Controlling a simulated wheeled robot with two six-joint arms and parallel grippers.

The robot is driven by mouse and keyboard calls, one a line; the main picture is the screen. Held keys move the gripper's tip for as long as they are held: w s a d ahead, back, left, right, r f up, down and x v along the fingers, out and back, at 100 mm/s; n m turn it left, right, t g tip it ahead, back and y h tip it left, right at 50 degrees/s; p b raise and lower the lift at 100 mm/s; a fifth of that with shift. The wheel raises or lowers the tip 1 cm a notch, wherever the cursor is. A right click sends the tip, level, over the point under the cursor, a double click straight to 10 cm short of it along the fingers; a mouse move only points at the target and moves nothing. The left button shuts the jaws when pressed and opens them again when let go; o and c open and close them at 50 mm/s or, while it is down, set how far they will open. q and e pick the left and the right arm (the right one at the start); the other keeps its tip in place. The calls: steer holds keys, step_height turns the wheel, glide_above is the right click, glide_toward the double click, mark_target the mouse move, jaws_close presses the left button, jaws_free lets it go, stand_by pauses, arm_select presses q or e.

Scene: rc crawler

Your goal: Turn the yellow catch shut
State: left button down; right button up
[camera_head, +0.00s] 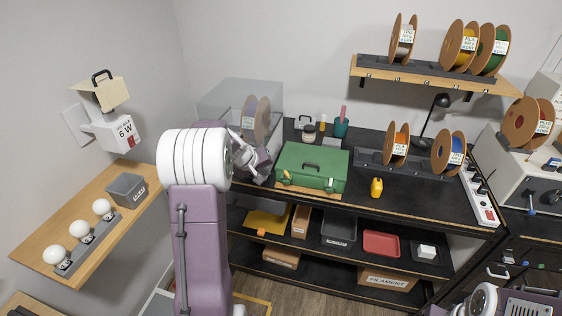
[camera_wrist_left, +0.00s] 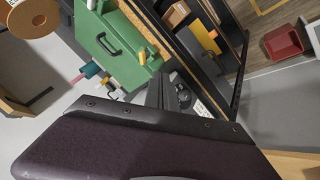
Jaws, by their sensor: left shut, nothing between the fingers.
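A green case (camera_head: 325,158) stands on the black workbench, its lid down and a dark handle on it. It also shows in the left wrist view (camera_wrist_left: 118,65). In the left wrist view a yellow catch (camera_wrist_left: 142,57) sticks out at the case's edge. My left gripper (camera_head: 262,168) is shut and empty, just left of the case, apart from the catches as far as I can tell. My right gripper is not in view.
A yellow bottle (camera_head: 376,188) stands right of the case. A teal cup (camera_head: 341,127) and small jars stand behind it. A clear box (camera_head: 238,100) and a spool (camera_head: 255,117) are behind my left arm. The bench's front right is mostly clear.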

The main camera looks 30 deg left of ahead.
arm_select(q)
steer(key=s+a, duration=0.1)
glide_toward(282, 177)
step_height(282, 177, down, 4)
steer(key=a, duration=0.2)
steer(key=w+d+p, duration=0.2)
steer(key=w+p, duration=0.1)
steer(key=shift+d+f, duration=0.15)
steer(key=shift+w+d+f+p, duration=0.25)
steer(key=shift+w+p, duration=0.1)
steer(key=shift+p, duration=0.05)
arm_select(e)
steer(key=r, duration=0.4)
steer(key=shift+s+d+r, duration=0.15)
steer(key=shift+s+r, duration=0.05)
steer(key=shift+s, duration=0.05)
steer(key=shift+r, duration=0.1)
